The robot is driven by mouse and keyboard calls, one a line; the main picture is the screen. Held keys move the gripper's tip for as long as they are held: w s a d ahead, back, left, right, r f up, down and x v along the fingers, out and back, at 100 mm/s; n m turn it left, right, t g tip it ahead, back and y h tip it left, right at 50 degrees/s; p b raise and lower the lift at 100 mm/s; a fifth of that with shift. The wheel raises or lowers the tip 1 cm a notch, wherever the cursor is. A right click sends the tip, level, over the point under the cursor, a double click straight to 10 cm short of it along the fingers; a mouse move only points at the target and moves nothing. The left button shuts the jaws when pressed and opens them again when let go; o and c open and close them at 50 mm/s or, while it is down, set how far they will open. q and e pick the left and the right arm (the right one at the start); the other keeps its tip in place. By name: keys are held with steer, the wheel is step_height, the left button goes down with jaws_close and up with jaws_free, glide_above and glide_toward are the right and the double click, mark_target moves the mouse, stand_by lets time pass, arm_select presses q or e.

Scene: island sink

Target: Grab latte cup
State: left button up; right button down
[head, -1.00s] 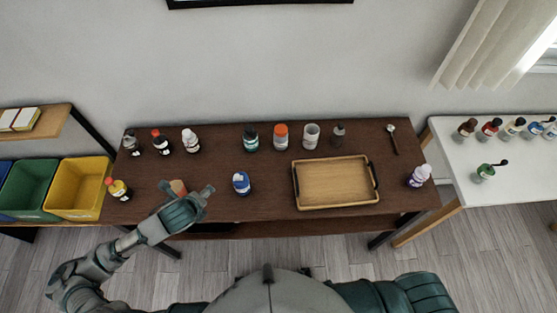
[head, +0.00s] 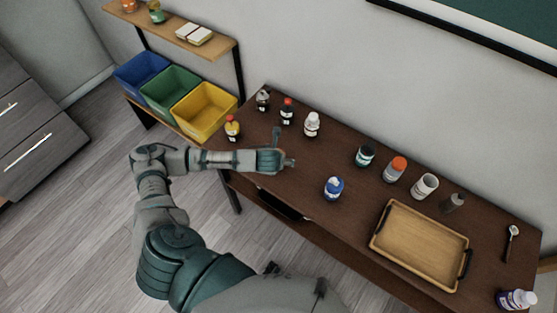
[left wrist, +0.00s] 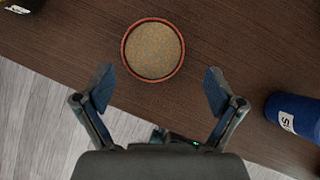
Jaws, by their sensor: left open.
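The latte cup (left wrist: 153,49) is a round cup with a brown-orange rim and a speckled tan top. It stands on the dark brown table in the left wrist view, seen from above. My left gripper (left wrist: 159,88) is open and empty, its two fingers spread on either side just short of the cup, apart from it. In the head view my left gripper (head: 284,149) is over the table's left part, and the cup is hidden there behind it. My right gripper is not in view.
A blue bottle (head: 333,188) stands right of my left gripper, also in the left wrist view (left wrist: 297,115). A yellow-labelled bottle (head: 232,129) stands at the table's left end. Several bottles line the back. A wooden tray (head: 417,273) lies at the right.

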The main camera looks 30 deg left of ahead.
arm_select(q)
steer(key=x, duration=0.2)
steer(key=a+x, duration=0.1)
steer(key=x, duration=0.2)
steer(key=shift+a+f+b, duration=0.2)
steer(key=shift+f+b, duration=0.05)
steer(key=shift+b, duration=0.1)
steer(key=shift+w+f, duration=0.1)
steer(key=shift+d, duration=0.2)
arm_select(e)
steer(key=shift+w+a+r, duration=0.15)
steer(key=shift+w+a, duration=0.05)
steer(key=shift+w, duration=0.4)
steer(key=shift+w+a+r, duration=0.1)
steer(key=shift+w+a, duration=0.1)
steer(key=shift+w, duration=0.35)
arm_select(q)
steer(key=shift+d, duration=0.1)
steer(key=shift+c, duration=1.4)
steer(key=c, duration=1.2)
steer(key=shift+o, duration=0.2)
